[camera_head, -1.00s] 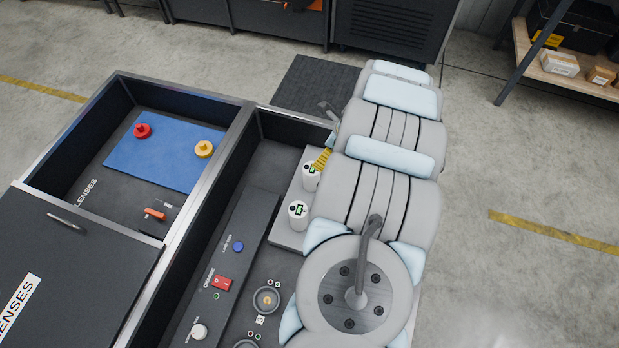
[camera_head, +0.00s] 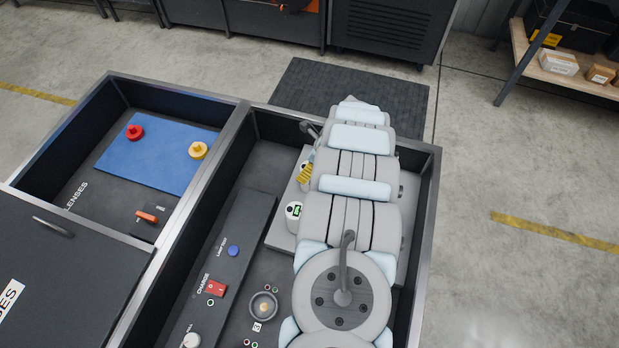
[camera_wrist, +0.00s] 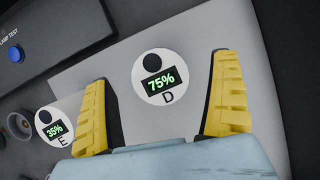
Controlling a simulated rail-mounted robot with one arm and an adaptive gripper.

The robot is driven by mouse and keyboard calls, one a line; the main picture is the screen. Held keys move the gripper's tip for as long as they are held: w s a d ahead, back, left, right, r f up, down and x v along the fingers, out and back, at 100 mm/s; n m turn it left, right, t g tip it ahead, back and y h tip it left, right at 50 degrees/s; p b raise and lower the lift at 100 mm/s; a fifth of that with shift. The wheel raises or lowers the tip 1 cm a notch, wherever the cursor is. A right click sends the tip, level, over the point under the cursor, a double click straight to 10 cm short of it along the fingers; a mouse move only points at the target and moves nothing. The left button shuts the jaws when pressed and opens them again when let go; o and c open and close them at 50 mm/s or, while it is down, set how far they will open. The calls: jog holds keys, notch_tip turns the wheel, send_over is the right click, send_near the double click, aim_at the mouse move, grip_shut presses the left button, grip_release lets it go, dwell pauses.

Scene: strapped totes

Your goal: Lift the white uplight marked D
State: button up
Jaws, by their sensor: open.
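In the wrist view the white uplight marked D (camera_wrist: 160,78) is seen from above, a round white top with a dark round spot and a green 75% display. My gripper (camera_wrist: 162,74) is open, its two yellow-padded fingers either side of D in the picture, with visible gaps. Height above it is hard to judge. A second white uplight marked E (camera_wrist: 53,126), showing 35%, is just left of the left finger. In the head view D (camera_head: 302,165) is partly hidden by my gripper (camera_head: 306,173), and E (camera_head: 293,214) stands nearer. Both are on a grey block.
The dark bin (camera_head: 429,215) has raised metal-edged walls around the uplights. Left of them is a panel with a red charge switch (camera_head: 216,288), a blue lamp-test button (camera_head: 233,251) and round sockets. A neighbouring compartment holds a blue mat (camera_head: 165,158) with red and yellow lenses.

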jog(key=x, duration=0.2)
jog(key=b+x, duration=0.1)
jog(key=x, duration=0.1)
jog(key=shift+s+d+f+b, duration=0.1)
jog(key=shift+s+d+b, duration=0.15)
jog(key=shift+b, duration=0.05)
jog(key=shift+w+a+f, duration=0.15)
jog(key=shift+a, duration=0.05)
jog(key=c, duration=1.3)
jog(key=shift+c, duration=0.3)
